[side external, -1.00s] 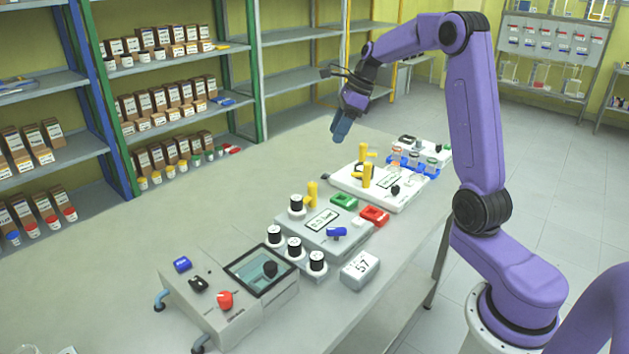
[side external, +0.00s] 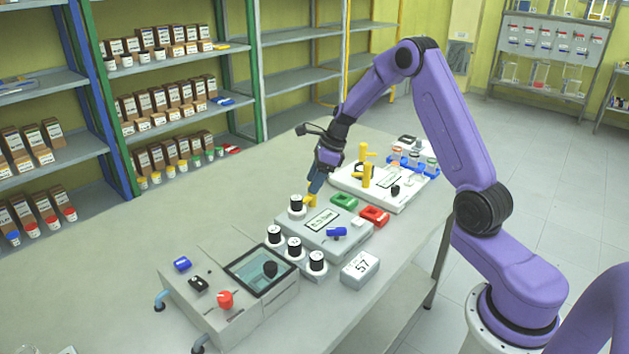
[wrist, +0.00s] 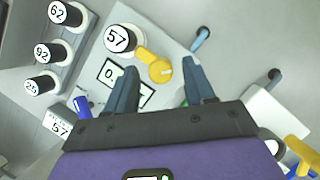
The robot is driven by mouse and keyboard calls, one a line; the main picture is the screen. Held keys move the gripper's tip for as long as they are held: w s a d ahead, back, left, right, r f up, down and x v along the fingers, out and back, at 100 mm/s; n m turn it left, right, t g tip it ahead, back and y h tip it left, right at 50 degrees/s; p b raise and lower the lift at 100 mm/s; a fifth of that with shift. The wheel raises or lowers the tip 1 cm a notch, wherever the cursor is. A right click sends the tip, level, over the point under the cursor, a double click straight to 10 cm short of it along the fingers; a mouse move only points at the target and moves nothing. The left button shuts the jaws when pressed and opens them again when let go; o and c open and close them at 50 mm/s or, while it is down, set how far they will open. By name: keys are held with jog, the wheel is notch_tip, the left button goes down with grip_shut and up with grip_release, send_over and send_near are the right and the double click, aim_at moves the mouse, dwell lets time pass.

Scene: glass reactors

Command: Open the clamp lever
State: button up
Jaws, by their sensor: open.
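The yellow clamp lever (side external: 311,201) stands on the grey device with a small display (side external: 322,221), at its far-left edge. In the wrist view the lever (wrist: 155,66) has a round knob and an arm reaching left toward the black-capped vial marked 57 (wrist: 119,39). My gripper (side external: 316,188) points down just above the lever, its blue fingers partly overlapping it. In the wrist view my gripper (wrist: 160,66) is open, with the lever's round end appearing between the fingertips. I cannot tell whether the fingers touch it.
Several black-capped vials (side external: 293,247) stand in front of the device. A blue lever (side external: 337,232) is on its right side. Green (side external: 343,201) and red (side external: 374,215) blocks and a white device with yellow posts (side external: 384,183) stand behind. The table is clear to the left.

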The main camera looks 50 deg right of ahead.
jog(key=shift+w+f, duration=0.1)
jog(key=shift+f, duration=0.1)
grip_shut()
